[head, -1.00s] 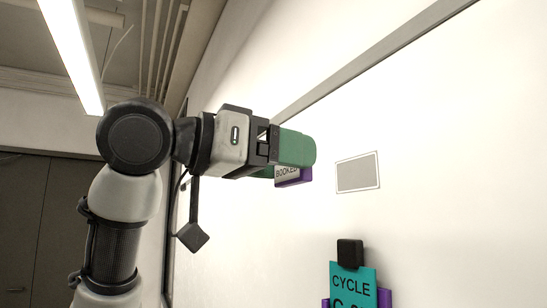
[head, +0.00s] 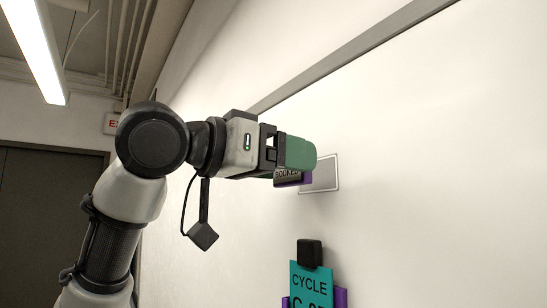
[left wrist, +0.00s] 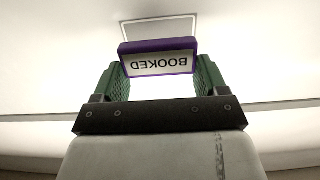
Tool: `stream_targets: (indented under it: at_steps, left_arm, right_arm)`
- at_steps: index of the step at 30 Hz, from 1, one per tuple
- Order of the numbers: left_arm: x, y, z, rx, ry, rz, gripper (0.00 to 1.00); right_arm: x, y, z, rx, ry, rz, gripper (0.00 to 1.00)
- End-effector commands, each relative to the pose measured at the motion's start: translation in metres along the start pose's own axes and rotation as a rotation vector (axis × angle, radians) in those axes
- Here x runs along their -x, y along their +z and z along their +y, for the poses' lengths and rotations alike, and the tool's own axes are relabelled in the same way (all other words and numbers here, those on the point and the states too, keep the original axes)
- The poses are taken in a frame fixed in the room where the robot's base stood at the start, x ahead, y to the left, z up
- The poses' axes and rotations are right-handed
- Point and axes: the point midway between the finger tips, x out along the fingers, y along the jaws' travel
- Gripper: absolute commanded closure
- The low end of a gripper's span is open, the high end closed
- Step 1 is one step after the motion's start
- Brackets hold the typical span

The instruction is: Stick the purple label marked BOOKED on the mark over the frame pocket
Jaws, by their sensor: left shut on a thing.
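My left gripper (head: 296,160) is shut on the purple label marked BOOKED (head: 291,178). In the left wrist view the label (left wrist: 158,57) sits between the two green fingers, its text upside down. The mark is a grey rectangle with a pale outline (head: 324,175) on the white wall. In the head view the label and fingertips overlap the mark's left part. In the left wrist view the mark's outline (left wrist: 160,18) shows beyond the label. I cannot tell whether the label touches the wall. The frame pocket (head: 341,298) is purple and holds a teal CYCLE card (head: 311,281), below the mark.
A black block (head: 309,253) sits at the top of the teal card. A grey rail (head: 350,58) runs along the wall above. The wall right of the mark is bare. A dark door (head: 40,220) is far left.

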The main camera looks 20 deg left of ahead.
Motion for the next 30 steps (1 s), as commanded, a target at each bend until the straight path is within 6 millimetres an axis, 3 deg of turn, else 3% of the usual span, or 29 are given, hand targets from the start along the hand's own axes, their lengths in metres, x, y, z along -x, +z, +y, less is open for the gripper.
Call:
stream_targets:
  at_steps: [2, 3, 7, 30]
  left_arm:
    - [0.0001, 0.0000, -0.0001, 0.000, 0.000, 0.000, 0.48]
    - [0.0002, 0.0000, -0.0001, 0.000, 0.000, 0.000, 0.28]
    - [0.0004, -0.0001, -0.0001, 0.000, 0.000, 0.000, 0.47]
    - [-0.0009, -0.0008, 0.0009, 0.001, 0.000, 0.001, 0.48]
  right_arm:
    - [-0.0002, -0.0004, -0.0033, 0.000, -0.004, 0.001, 0.08]
    - [-0.0002, -0.0004, -0.0039, 0.000, -0.005, 0.001, 0.08]
    - [-0.0002, 0.0002, -0.0038, 0.001, -0.005, 0.000, 0.08]
    - [0.0000, 0.0050, 0.0041, 0.002, 0.005, -0.007, 0.08]
